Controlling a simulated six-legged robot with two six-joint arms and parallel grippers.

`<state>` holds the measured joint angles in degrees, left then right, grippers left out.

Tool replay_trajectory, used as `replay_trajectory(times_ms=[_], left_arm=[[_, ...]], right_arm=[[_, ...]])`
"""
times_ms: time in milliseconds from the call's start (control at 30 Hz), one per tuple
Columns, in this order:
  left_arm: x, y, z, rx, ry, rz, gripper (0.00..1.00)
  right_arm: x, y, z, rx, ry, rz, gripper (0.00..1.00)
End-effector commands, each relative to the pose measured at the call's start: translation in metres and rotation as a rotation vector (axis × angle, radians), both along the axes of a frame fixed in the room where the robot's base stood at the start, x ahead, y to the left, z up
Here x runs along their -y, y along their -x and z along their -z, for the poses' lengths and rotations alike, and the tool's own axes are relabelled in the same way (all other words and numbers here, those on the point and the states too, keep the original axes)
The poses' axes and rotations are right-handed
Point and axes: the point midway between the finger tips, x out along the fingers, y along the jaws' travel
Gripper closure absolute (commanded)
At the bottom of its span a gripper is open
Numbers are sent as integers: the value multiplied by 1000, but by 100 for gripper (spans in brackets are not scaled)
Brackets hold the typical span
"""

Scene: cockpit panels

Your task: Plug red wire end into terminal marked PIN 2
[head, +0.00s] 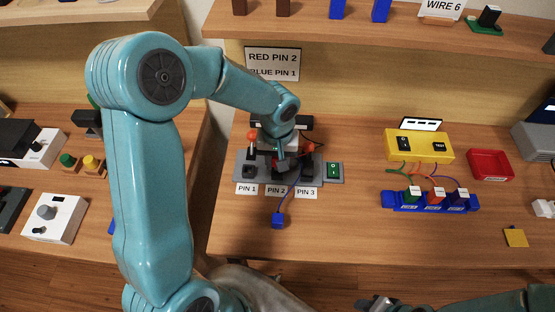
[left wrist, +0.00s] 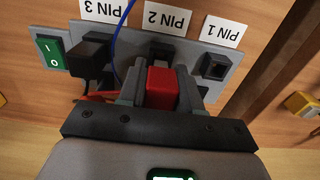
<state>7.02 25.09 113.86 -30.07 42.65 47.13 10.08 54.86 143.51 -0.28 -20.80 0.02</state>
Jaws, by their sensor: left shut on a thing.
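My left gripper (left wrist: 160,92) is shut on the red wire end (left wrist: 162,86), a red block between its grey fingers. It is close to the PIN 2 terminal (left wrist: 160,52), a dark socket on the grey terminal panel (left wrist: 190,54). I cannot tell whether the block touches the socket. In the head view, my left gripper (head: 281,160) hides most of that socket above the PIN 2 label (head: 276,190). A red wire (left wrist: 97,97) shows beside the fingers. My right gripper (head: 376,303) is at the bottom edge; its jaws are unclear.
The PIN 1 socket (left wrist: 215,66) and black PIN 3 terminal (left wrist: 96,52) flank PIN 2. A green switch (head: 333,170) is at the panel's end. A blue wire end (head: 278,221) lies in front. A sign (head: 272,63) reads RED PIN 2, BLUE PIN 1.

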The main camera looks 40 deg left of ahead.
Motion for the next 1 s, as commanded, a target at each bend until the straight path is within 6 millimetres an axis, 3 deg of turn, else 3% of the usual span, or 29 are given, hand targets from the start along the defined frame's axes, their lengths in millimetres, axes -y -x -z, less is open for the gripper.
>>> replay_trajectory(times_ms=[1000], left_arm=[[0,0,9,0,0,0,96]], right_arm=[[0,0,14,0,0,0,57]])
